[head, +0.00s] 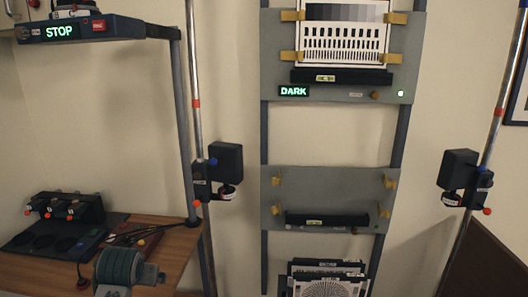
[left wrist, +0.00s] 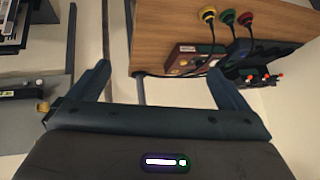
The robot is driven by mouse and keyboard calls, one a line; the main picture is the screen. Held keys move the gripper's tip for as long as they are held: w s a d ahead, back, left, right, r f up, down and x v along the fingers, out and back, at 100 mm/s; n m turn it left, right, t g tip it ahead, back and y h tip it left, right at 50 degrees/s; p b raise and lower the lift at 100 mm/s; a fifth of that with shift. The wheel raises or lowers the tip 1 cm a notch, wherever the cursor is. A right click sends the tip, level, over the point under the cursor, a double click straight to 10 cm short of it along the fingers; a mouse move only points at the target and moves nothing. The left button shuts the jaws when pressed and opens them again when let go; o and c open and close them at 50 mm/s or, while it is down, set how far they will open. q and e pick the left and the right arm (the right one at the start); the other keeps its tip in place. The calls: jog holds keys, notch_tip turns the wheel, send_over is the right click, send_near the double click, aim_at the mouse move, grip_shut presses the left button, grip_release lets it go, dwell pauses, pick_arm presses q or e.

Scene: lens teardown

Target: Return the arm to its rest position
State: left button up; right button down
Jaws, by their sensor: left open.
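My left gripper (left wrist: 159,70) shows in the left wrist view. Its two dark teal fingers stand wide apart with nothing between them. Beyond the fingers are bare wall, a grey upright and the edge of a wooden bench (left wrist: 165,20); the fingers appear apart from them. In the head view a teal ribbed rounded part with grey ends is at the lower left, in front of the bench (head: 172,262); it may be part of my left arm, but I cannot tell. My right gripper is in neither view.
A dark red box (left wrist: 190,60) and cables lie on the bench, near a black rack (head: 68,207). A shelf with a STOP sign (head: 59,31) is above. Grey panels (head: 335,180) hang on a frame, the upper holding a test chart (head: 343,40). Lamps (head: 226,162) stand on poles either side.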

pick_arm(q)
jog(key=s+d+f+m+g, duration=0.1)
jog(key=s+f, duration=0.6)
jog(key=s, duration=0.2)
jog(key=s+d+f+g, duration=0.1)
jog(key=s+d+f, duration=0.1)
jog(key=s+f, duration=0.65)
jog(key=s+d+f+g+h, duration=0.1)
jog(key=s+d+g+h, duration=0.1)
jog(key=s, duration=1.6)
jog(key=a+f+g, duration=0.1)
jog(key=a+f, duration=0.2)
jog(key=f, duration=2.9)
jog(key=s+a+f+g, duration=0.1)
jog(key=s+f, duration=1.7)
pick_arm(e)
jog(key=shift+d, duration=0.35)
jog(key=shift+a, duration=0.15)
